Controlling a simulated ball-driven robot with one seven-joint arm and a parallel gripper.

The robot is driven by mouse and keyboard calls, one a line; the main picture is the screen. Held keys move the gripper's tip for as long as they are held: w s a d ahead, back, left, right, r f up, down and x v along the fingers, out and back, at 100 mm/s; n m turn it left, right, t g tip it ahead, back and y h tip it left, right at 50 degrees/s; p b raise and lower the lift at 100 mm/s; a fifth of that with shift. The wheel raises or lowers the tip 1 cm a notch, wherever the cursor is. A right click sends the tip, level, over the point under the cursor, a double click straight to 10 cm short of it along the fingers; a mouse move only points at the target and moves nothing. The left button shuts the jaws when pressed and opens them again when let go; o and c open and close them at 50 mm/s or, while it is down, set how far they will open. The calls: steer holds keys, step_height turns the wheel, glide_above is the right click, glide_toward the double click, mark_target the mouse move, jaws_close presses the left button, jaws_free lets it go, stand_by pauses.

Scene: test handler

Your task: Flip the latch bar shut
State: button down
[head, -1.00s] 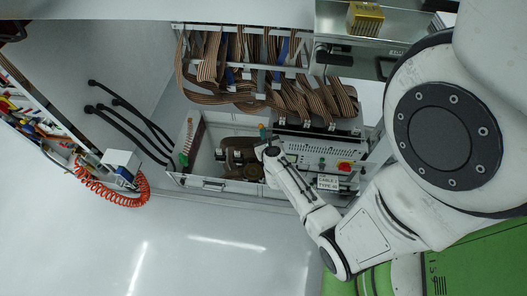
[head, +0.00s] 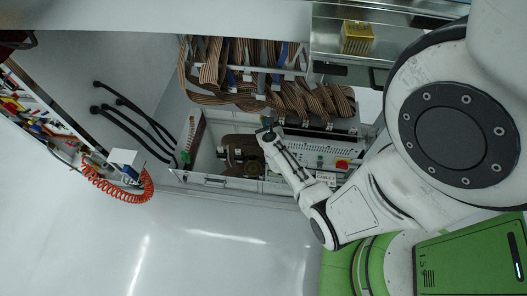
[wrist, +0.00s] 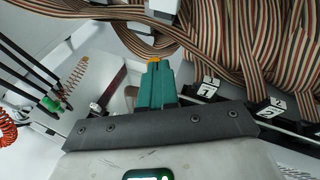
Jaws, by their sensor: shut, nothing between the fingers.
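My gripper (wrist: 157,84) shows as two teal fingers pressed together, with orange at the tips and nothing between them. In the wrist view it points at the hanging ribbon cables, left of a row of black connectors with white number labels (wrist: 207,87). In the head view my gripper (head: 267,126) is at the left end of the labelled row (head: 305,123), above the open test handler bay. I cannot pick out the latch bar with certainty; it may be among the black parts of that row. Whether the fingers touch anything is unclear.
Brown striped ribbon cables (head: 220,75) hang close above the gripper. Black hoses (head: 130,108) and an orange coiled hose (head: 125,197) lie to the left. A red knob (head: 342,165) sits on the panel near my forearm. The white floor area (head: 200,250) is clear.

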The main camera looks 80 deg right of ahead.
steer(key=shift+d+r, duration=0.3)
steer(key=shift+d, duration=0.65)
